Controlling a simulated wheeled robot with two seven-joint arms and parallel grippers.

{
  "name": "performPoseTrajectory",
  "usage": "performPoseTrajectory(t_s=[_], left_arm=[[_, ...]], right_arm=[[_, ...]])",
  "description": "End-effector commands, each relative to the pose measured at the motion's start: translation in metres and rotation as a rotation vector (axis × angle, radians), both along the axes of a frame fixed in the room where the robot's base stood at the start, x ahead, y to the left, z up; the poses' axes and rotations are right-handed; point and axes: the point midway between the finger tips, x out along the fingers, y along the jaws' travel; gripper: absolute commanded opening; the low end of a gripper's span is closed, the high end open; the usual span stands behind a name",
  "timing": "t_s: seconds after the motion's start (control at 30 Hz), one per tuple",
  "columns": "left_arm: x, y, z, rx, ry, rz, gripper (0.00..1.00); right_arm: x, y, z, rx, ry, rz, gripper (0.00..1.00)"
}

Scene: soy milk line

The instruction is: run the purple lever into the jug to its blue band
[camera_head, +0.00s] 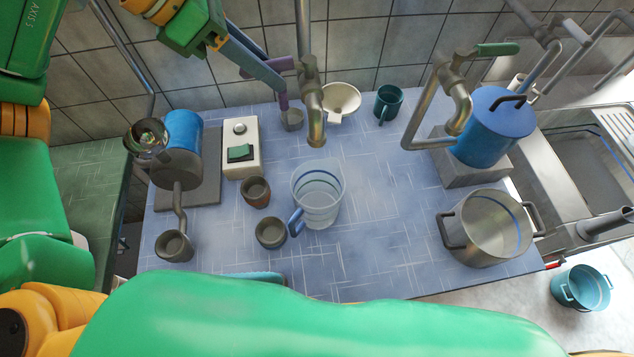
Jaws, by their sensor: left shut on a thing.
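The purple lever (284,64) sits on the side of a metal tap (313,100) that hangs over the table. My left gripper (278,82) comes in from the upper left and is shut on the purple lever. The clear jug (318,190) stands upright on the blue table in front of the tap, with a blue handle at its lower left. Blue bands ring its wall. The tap's spout points down behind the jug's rim. I cannot make out a stream or the liquid level. My right gripper is out of view.
Brown cups (256,191) stand left of the jug, near a white switch box (241,150). A white funnel-like bowl (341,99) and a teal mug (388,103) stand behind. A steel pot (485,228) and a blue lidded pot (492,128) are right. Table is clear right of the jug.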

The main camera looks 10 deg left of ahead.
Motion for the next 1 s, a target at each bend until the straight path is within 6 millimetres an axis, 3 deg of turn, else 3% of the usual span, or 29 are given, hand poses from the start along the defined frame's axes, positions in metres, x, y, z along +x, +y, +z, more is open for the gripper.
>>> performPoseTrajectory(t_s=[0.03, 0.1, 0.47, 0.7, 1.0], left_arm=[[-0.004, -0.003, -0.01, 0.002, -0.012, 0.07, 0.0], [-0.009, -0.005, -0.007, 0.001, -0.011, 0.166, 0.0], [-0.014, -0.009, -0.004, 0.002, -0.003, 0.277, 0.0], [-0.026, -0.024, -0.004, 0.003, -0.007, 0.607, 0.0], [-0.026, -0.024, -0.001, 0.0, -0.001, 0.636, 0.0]], right_arm=[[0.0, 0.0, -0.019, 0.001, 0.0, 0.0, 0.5], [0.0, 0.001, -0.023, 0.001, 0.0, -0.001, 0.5], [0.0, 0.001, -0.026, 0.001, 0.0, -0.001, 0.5], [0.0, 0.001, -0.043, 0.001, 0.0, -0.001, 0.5], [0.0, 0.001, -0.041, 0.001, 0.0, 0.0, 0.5]])
